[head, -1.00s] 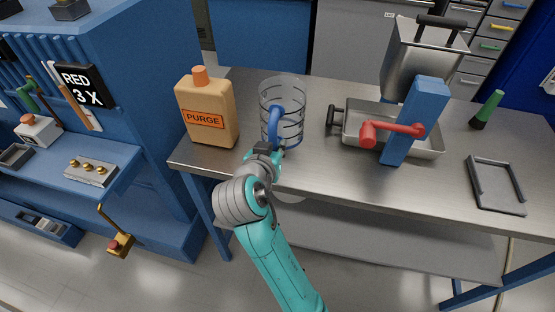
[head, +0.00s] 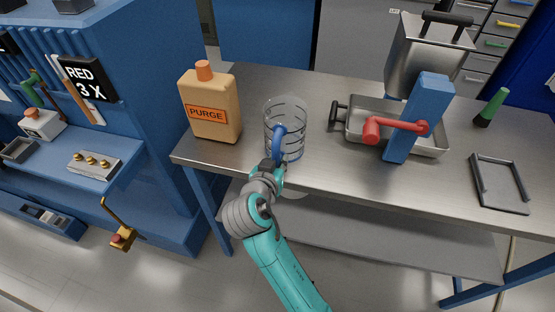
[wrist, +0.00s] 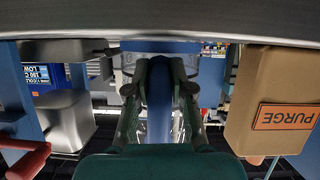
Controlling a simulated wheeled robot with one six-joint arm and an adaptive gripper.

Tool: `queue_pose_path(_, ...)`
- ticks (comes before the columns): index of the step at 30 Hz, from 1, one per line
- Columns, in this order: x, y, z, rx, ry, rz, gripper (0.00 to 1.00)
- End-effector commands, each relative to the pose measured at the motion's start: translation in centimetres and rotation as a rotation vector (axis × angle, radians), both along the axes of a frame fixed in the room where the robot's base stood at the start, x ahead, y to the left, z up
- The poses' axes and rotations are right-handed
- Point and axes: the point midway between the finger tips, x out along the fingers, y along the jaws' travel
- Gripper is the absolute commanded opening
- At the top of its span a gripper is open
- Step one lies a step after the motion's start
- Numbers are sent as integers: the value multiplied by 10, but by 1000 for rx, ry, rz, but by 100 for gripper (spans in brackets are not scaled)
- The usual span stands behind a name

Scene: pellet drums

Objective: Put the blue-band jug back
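The clear jug (head: 298,125) has dark ring lines and a blue handle (head: 279,145). It is upright over the front left part of the steel table (head: 330,178), right of the orange bottle. I cannot tell whether its base touches the tabletop. My gripper (head: 272,168) is at the handle, on the jug's near side. In the wrist view, which is upside down, the blue handle (wrist: 159,105) runs between my two fingers (wrist: 160,75), which close on it from both sides. The jug's body is mostly hidden behind them there.
The orange PURGE bottle (head: 212,112) stands close left of the jug. A steel tray (head: 352,133), a hopper (head: 420,60) and a blue post (head: 415,125) with a red lever (head: 372,130) stand to the right. A blue cabinet (head: 150,70) is at left.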

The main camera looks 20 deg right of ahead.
Motion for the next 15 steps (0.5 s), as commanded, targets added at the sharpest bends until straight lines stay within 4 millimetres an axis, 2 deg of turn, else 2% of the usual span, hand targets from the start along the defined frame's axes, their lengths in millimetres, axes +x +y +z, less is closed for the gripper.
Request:
queue_pose_path(1, 0, 0, 0, 0, 0, 0, 34)
queue_pose_path(3, 0, 0, 0, 0, 0, 0, 47)
queue_pose_path(15, -3, 3, 4, -1, -1, 2, 47)
